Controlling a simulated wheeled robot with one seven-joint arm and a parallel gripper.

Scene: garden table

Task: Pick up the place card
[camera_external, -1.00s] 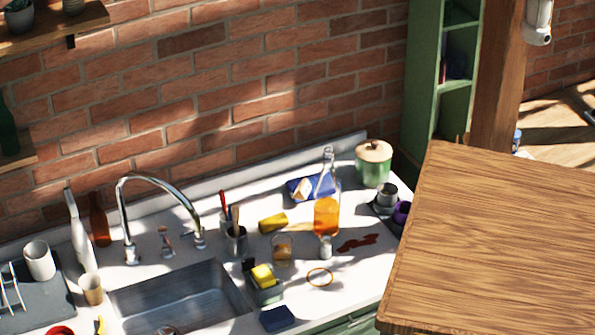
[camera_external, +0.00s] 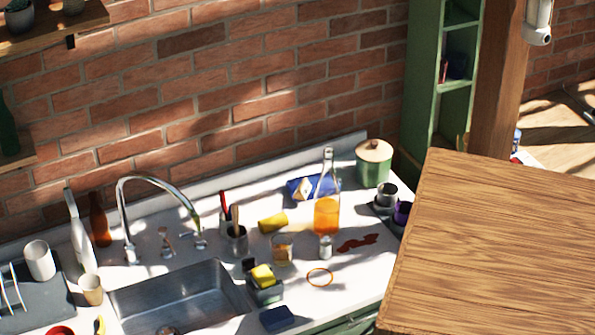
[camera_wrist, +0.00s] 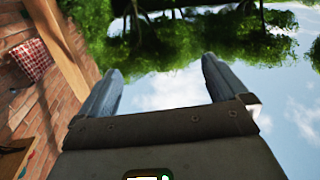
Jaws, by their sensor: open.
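I cannot make out a place card for certain in either view. My gripper (camera_wrist: 162,68) shows in the wrist view with its two grey fingers spread wide apart and nothing between them. Behind the fingers are sky and green trees, so it faces away from the counter. My gripper and arm do not show in the external view. A small pale piece (camera_external: 304,188) lies by a blue packet (camera_external: 297,181) on the counter, too small to identify.
The white counter (camera_external: 345,275) holds a sink (camera_external: 185,297), a tap (camera_external: 124,215), an orange-filled bottle (camera_external: 326,215), a green lidded pot (camera_external: 373,165) and a yellow sponge (camera_external: 263,275). A large wooden top (camera_external: 500,250) fills the right. A brick wall (camera_wrist: 50,110) shows left in the wrist view.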

